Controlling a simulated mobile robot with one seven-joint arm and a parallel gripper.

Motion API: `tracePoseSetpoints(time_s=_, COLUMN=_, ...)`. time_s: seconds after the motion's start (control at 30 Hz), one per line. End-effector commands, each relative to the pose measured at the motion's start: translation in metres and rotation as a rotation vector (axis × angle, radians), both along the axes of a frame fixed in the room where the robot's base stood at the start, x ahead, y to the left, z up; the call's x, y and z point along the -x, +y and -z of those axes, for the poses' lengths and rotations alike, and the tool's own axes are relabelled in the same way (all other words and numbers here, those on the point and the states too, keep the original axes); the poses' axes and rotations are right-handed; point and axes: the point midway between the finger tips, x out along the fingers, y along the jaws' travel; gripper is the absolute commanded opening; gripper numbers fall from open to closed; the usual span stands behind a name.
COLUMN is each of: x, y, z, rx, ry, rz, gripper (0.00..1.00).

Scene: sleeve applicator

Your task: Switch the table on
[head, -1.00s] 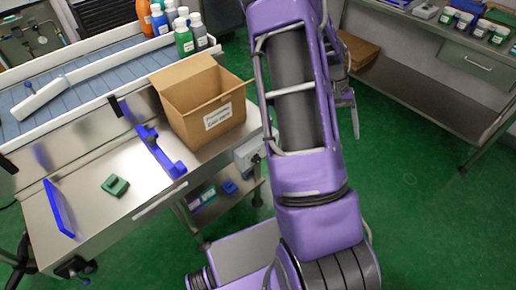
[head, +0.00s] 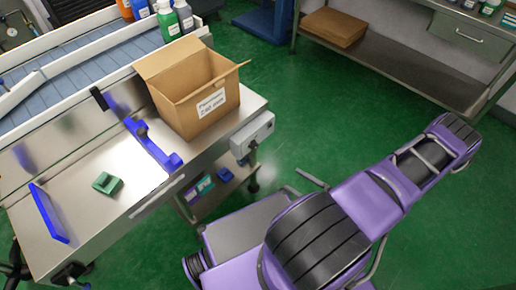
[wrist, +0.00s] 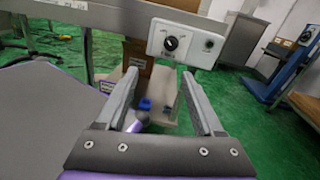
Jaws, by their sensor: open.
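The steel table (head: 140,200) stands at the left in the head view. A light grey control box (head: 252,135) is fixed to its right side. In the wrist view the box (wrist: 186,43) faces me, with a black rotary knob (wrist: 171,43) on its left and a small round dark fitting (wrist: 208,45) on its right. The knob's marks are too small to read. My gripper (wrist: 160,79) is open and empty, with its fingers pointing forward below the box and apart from it. In the head view my gripper is mostly hidden by my arm.
An open cardboard box (head: 205,105), a blue guide (head: 152,145) and a green block (head: 107,183) are on the table. A lower shelf (wrist: 165,115) under the table holds small items.

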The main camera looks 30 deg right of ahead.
Motion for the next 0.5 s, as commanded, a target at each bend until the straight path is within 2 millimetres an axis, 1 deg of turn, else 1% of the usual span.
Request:
tracePoseSetpoints(time_s=0.1, x=-0.004, y=-0.006, z=0.000, rx=-0.023, ry=-0.021, rz=0.078, gripper=0.69)
tracePoseSetpoints(time_s=0.27, x=-0.017, y=-0.003, z=0.000, rx=-0.026, ry=-0.026, rz=0.093, gripper=0.69)
tracePoseSetpoints(time_s=0.37, x=-0.033, y=0.004, z=0.000, rx=-0.027, ry=-0.026, rz=0.090, gripper=0.69)
tracePoseSetpoints(time_s=0.5, x=-0.062, y=0.015, z=0.000, rx=-0.027, ry=-0.025, rz=0.088, gripper=0.69)
